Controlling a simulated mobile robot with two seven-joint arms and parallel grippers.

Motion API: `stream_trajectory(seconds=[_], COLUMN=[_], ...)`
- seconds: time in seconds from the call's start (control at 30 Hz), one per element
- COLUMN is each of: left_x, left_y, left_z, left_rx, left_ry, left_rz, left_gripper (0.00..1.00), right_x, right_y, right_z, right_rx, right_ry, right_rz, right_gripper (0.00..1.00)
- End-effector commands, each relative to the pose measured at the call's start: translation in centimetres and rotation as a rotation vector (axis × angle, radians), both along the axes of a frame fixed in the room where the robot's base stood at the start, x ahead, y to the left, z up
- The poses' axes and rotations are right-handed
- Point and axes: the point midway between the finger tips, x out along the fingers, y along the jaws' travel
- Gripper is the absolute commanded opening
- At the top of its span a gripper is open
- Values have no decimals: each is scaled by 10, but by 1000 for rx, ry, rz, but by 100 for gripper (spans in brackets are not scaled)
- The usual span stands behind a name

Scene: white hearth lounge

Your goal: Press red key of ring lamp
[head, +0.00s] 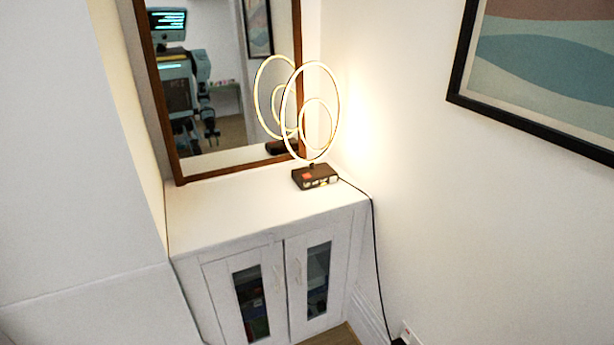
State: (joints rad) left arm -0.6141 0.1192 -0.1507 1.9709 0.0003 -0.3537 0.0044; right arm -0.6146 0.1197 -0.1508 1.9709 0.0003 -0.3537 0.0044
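The ring lamp (285,125) stands on the white cabinet top, close to the mirror and the right wall. Its glowing rings rise from a small dark box base (329,181). The red key (307,176) shows as a small red patch on the front of this base, left of its middle. Paler spots sit to its right, too small to make out. The lamp is lit. Neither of my grippers shows directly in the head view. My body appears only as a small reflection in the mirror, where the state of the fingers is unclear.
The white cabinet (215,215) has two glass-panelled doors, both shut, and a clear top left of the lamp. A wood-framed mirror (235,120) stands behind. A black cord (373,240) runs down the right wall. A framed picture (545,65) hangs at upper right.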

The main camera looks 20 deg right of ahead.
Motion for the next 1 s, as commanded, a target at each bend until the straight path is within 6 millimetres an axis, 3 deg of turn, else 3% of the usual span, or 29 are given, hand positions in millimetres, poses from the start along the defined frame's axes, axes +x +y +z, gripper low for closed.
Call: stream_trajectory(seconds=[0.03,0.27,1.0], left_x=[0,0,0], left_y=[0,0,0], left_z=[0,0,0], left_rx=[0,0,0], left_ry=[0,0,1], left_rz=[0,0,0], left_gripper=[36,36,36], right_x=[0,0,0], right_y=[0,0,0], right_z=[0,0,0], right_rx=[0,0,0], right_ry=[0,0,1], right_rz=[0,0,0], right_gripper=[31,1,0])
